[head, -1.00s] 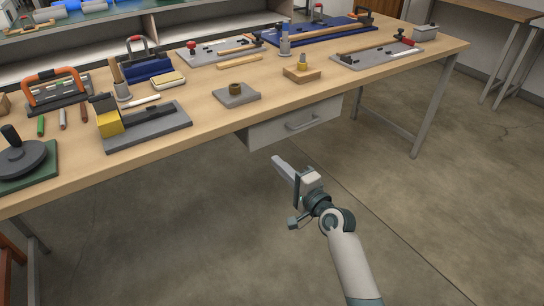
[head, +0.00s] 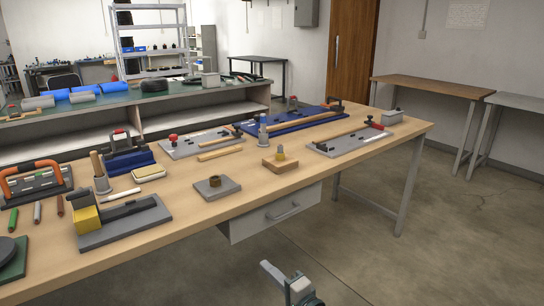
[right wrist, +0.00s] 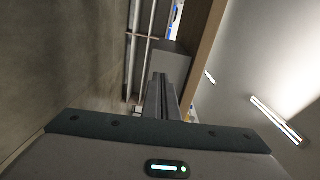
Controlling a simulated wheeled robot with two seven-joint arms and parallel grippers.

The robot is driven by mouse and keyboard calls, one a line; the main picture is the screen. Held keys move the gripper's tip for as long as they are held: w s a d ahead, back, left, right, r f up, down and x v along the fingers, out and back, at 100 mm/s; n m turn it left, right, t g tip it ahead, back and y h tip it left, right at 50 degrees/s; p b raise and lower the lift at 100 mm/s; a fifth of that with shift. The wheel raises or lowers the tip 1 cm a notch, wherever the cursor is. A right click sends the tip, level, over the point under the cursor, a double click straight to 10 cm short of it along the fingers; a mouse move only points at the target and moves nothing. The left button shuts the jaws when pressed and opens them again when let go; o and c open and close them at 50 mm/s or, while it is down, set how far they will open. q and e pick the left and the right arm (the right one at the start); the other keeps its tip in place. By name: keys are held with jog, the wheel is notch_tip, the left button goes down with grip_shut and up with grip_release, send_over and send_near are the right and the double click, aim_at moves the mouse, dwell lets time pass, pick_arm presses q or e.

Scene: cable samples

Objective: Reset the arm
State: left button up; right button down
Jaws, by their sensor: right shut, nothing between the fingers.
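My right gripper (head: 284,280) is at the bottom of the head view, in front of the workbench (head: 170,237) and below its top, over open floor. It also shows in the right wrist view (right wrist: 158,92), where its fingers are together with nothing between them. It touches nothing that I can see. My left gripper is in neither view.
A drawer (head: 275,210) hangs under the bench. Floor at the right is clear.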

jog(key=s+d+f+n+g+h+p, duration=0.1)
jog(key=s+d+f+n+h+p, duration=0.15)
jog(key=s+f, duration=0.45)
jog(key=s+d+f+n+g+h+p, duration=0.1)
jog(key=s+d+f+g, duration=0.2)
jog(key=f, duration=0.8)
jog(key=s+d+f+n+h+p, duration=0.2)
jog(key=s+d+f, duration=0.3)
jog(key=f, duration=0.4)
pick_arm(q)
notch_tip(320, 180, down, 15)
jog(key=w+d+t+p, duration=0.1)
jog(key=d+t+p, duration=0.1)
jog(key=p, duration=0.2)
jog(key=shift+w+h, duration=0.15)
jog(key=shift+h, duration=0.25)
pick_arm(e)
jog(key=s+d+f+n+g+h, duration=0.1)
jog(key=s+d+f+n, duration=0.1)
jog(key=s, duration=0.6)
jog(key=s+d+f+n+g+h, duration=0.1)
jog(key=s+d+f+n+g, duration=0.1)
jog(key=s+d+f, duration=0.2)
jog(key=s+d+f+n+g+h, duration=0.1)
jog(key=s+d+f+n, duration=0.2)
jog(key=s+f, duration=0.5)
jog(key=s, duration=0.6)
jog(key=shift+s+d+f+h, duration=0.25)
jog(key=shift+d+h, duration=0.1)
